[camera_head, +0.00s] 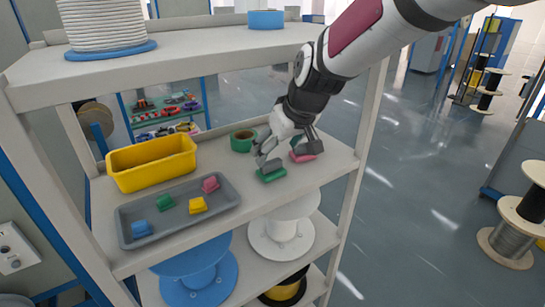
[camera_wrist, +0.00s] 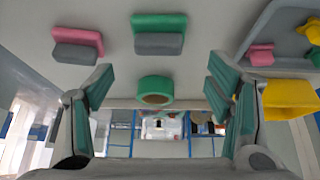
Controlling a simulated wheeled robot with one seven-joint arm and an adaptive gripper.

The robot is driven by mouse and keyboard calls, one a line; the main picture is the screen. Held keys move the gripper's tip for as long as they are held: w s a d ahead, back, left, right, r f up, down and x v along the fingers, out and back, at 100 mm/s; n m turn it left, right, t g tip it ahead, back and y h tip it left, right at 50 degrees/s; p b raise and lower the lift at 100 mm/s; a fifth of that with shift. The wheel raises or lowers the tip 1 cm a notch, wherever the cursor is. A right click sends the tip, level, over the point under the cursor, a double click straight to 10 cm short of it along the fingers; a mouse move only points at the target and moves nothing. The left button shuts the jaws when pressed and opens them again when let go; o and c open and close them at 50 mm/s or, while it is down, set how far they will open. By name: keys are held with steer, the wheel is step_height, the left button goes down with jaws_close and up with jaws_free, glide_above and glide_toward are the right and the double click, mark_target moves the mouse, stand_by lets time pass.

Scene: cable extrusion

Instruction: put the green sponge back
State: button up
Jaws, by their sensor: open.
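The green sponge (camera_head: 271,175), a green block with a grey part, lies on the shelf to the right of the grey tray (camera_head: 124,225). In the wrist view the green sponge (camera_wrist: 160,24) is at the top middle, beyond my fingertips. My gripper (camera_head: 278,150) is just above and behind it in the head view, apart from it. A smaller green piece (camera_head: 165,202) lies in the tray.
A pink and grey block (camera_head: 304,153) lies right of the sponge, close to my gripper. Blue (camera_head: 140,229), yellow (camera_head: 198,205) and pink (camera_head: 210,184) pieces lie in the tray. An upper shelf (camera_head: 200,47) hangs above.

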steer(key=s+d+r+m+h, duration=0.1)
steer(key=s+d+r+m, duration=0.1)
steer(key=s+d+r, duration=0.35)
steer(key=s+d+r+m+h, duration=0.1)
steer(key=s+d+r, duration=0.2)
steer(key=s+d, duration=0.6)
steer(key=s+d+f+m, duration=0.1)
steer(key=s+d, duration=0.1)
steer(key=s, duration=0.4)
steer(key=s+d+f+m+h, duration=0.1)
steer(key=s+m, duration=0.1)
steer(key=s, duration=0.5)
steer(key=shift+d+f+m+b, duration=0.3)
steer(key=shift+d+f, duration=0.05)
steer(key=shift+d, duration=0.05)
steer(key=shift+w, duration=0.1)
steer(key=shift+w+f+b, duration=0.7)
